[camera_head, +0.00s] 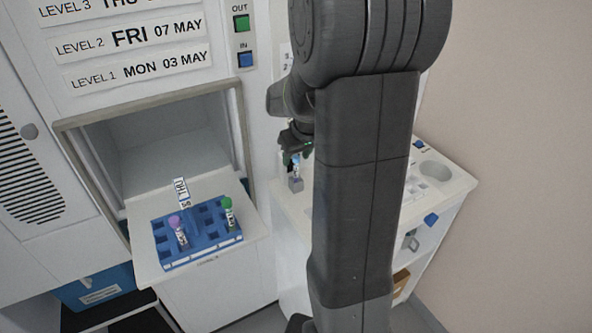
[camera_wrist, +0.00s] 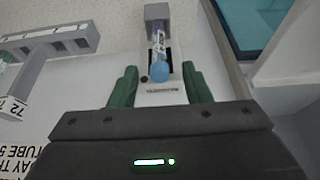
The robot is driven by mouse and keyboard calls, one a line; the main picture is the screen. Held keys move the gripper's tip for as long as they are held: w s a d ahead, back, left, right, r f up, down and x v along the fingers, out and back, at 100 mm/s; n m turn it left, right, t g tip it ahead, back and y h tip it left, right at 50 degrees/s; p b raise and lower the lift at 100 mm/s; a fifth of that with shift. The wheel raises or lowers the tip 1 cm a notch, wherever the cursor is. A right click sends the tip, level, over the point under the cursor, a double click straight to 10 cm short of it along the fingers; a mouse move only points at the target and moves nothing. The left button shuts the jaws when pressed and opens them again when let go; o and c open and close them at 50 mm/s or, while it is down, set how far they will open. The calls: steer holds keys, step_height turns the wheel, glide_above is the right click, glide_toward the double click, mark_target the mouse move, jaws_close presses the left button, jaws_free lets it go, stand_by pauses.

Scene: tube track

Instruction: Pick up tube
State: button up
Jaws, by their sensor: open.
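A tube with a blue cap (camera_wrist: 159,71) shows in the wrist view, standing in a small grey holder (camera_wrist: 157,12). My gripper (camera_wrist: 160,88) has its two green fingers apart, one on each side of the capped end, with visible gaps to it. In the head view, my gripper (camera_head: 291,158) is at the left end of the white counter, by the tube (camera_head: 296,170) in its small grey block (camera_head: 296,184). My arm hides part of the counter there.
A blue rack (camera_head: 203,245) on a pulled-out white shelf holds a purple-capped tube (camera_head: 178,231) and a green-capped tube (camera_head: 228,212). The white counter (camera_head: 450,183) continues behind my arm. A grey rack (camera_wrist: 48,45) is at left in the wrist view.

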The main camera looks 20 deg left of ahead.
steer(key=shift+w+a+f, duration=0.15)
steer(key=shift+a+f, duration=0.05)
steer(key=shift+f, duration=0.5)
steer(key=c, duration=0.9)
step_height(320, 180, up, 18)
steer(key=shift+r, duration=0.1)
steer(key=shift+d, duration=0.1)
